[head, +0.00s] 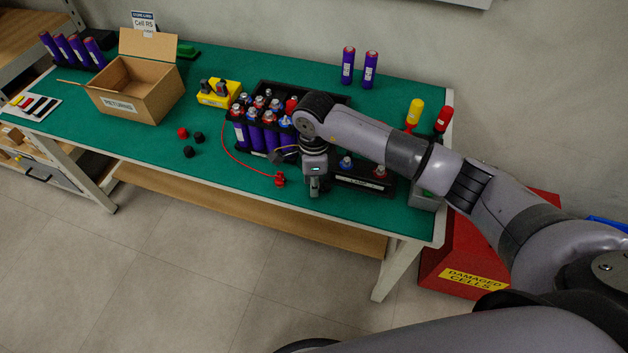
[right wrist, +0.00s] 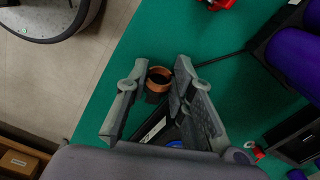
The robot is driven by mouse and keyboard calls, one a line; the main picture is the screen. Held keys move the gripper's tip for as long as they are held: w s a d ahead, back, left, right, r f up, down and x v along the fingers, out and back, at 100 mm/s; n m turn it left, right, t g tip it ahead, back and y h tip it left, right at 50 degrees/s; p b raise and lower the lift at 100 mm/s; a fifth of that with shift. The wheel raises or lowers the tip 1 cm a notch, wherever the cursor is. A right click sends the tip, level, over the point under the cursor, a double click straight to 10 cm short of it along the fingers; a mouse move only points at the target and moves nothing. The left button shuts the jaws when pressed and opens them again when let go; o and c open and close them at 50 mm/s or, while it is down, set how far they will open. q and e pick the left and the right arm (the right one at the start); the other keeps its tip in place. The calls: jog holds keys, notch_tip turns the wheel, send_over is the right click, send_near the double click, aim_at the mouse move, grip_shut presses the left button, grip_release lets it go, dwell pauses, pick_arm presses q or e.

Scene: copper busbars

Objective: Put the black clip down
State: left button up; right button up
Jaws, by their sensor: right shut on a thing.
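My right gripper (head: 314,190) hangs over the front part of the green bench, just right of the red clip (head: 279,180). In the right wrist view its fingers (right wrist: 158,98) are shut on the black clip (right wrist: 157,86). The clip's copper-coloured part (right wrist: 183,72) shows by the fingertips, and a thin black lead runs from there toward the cell tray. In the head view the clip is mostly hidden by the gripper. I cannot tell whether it touches the bench. My left gripper is not in view.
A black tray (head: 242,146) of purple cells stands behind the gripper. A labelled black rack (head: 352,184) with cells lies close on the right. Red and black caps (head: 188,152), a yellow holder (head: 217,101) and a cardboard box (head: 155,105) are left. The bench's front edge is near.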

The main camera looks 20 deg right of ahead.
jog(key=o, duration=0.8)
jog(key=shift+o, duration=0.2)
